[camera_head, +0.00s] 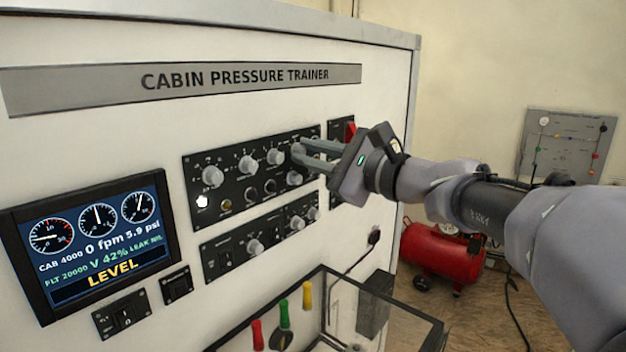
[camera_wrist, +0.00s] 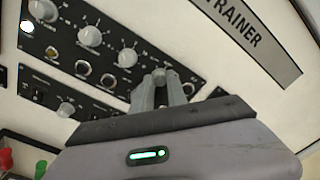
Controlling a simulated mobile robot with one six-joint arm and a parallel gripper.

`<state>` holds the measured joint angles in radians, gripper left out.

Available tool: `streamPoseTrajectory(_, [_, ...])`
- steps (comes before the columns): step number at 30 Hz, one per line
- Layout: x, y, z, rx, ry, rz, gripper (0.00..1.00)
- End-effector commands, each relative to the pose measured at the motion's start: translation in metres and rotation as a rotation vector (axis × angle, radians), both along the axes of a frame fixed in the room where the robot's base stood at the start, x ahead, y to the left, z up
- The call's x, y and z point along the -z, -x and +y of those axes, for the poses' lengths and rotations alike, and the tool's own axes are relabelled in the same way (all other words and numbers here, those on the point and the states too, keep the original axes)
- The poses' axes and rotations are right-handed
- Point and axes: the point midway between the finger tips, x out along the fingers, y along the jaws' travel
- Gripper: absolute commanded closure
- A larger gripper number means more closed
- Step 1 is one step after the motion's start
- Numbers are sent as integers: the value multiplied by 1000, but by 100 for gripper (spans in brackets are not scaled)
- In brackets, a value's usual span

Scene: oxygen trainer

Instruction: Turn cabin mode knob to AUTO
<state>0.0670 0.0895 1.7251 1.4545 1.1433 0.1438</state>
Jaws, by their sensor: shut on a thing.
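The upper black control panel (camera_head: 232,196) is on the white trainer front, with a row of grey knobs along its top. My gripper (camera_head: 299,152) reaches in from the right, and its fingers are closed around the rightmost knob of this row. The wrist view also shows my gripper (camera_wrist: 163,77) with both fingertips at the panel. The fingers hide most of the held knob, so its pointer direction cannot be seen. The panel lettering is too small to read, so I cannot confirm which knob is labelled cabin mode.
Other knobs, the nearest a grey knob (camera_head: 275,157), sit left of my fingers. A red switch (camera_head: 350,130) is just right of them. A display (camera_head: 92,240) reads LEVEL. Below are a clear-sided box (camera_head: 435,335) with coloured levers and a red compressor (camera_head: 440,248) on the floor.

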Motion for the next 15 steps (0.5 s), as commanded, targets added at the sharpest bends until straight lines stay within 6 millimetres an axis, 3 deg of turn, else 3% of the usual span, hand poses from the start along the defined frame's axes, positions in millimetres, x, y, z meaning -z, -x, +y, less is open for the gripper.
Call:
streamPoseTrajectory(1, [8,0,0,0,21,-24,100])
streamPoseTrajectory(15, [3,0,0,1,157,-196,100])
